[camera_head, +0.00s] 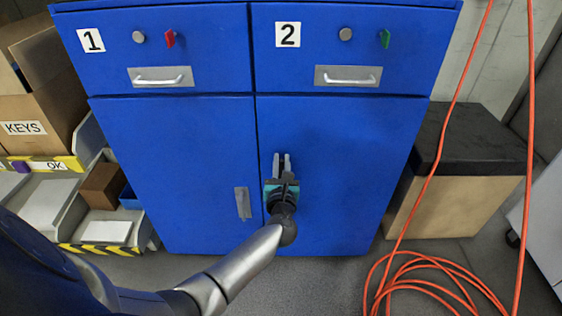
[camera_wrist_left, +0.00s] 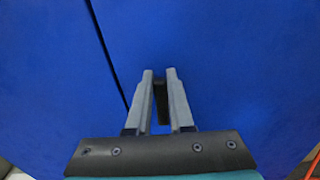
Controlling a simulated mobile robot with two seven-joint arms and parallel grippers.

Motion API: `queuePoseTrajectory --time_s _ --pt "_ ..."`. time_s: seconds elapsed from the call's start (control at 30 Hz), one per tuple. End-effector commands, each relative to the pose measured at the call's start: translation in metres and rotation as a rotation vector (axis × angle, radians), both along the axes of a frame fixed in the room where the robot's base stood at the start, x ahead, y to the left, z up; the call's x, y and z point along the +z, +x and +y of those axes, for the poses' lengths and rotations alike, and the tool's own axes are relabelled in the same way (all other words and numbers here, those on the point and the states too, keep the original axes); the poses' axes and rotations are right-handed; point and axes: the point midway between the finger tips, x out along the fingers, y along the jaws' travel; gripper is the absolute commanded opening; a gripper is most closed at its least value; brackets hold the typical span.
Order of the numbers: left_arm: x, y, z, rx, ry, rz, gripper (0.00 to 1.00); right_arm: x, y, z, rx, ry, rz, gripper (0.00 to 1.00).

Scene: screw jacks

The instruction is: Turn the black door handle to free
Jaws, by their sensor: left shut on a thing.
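The black door handle (camera_wrist_left: 161,98) shows as a dark upright piece between the two grey fingers in the left wrist view. It is on the right door (camera_head: 335,150) of the blue cabinet, close to the seam between the doors. My left gripper (camera_head: 282,158) is at that door, its fingers shut on the handle; it also shows in the left wrist view (camera_wrist_left: 160,75). In the head view the gripper and wrist hide most of the handle. My right gripper is not in view.
Above the doors are drawers 1 (camera_head: 160,77) and 2 (camera_head: 348,76) with metal pulls. The left door has a grey plate (camera_head: 242,203). An orange cable (camera_head: 430,265) coils on the floor at right, near a black-topped box (camera_head: 460,205). Shelves with boxes stand at left.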

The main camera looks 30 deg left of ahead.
Motion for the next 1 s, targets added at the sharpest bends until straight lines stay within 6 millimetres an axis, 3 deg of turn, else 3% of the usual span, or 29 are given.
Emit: queuePoseTrajectory --time_s 1.0 --pt "-0.012 0.010 -0.017 0.000 0.772 0.477 0.00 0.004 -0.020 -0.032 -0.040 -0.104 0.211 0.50"
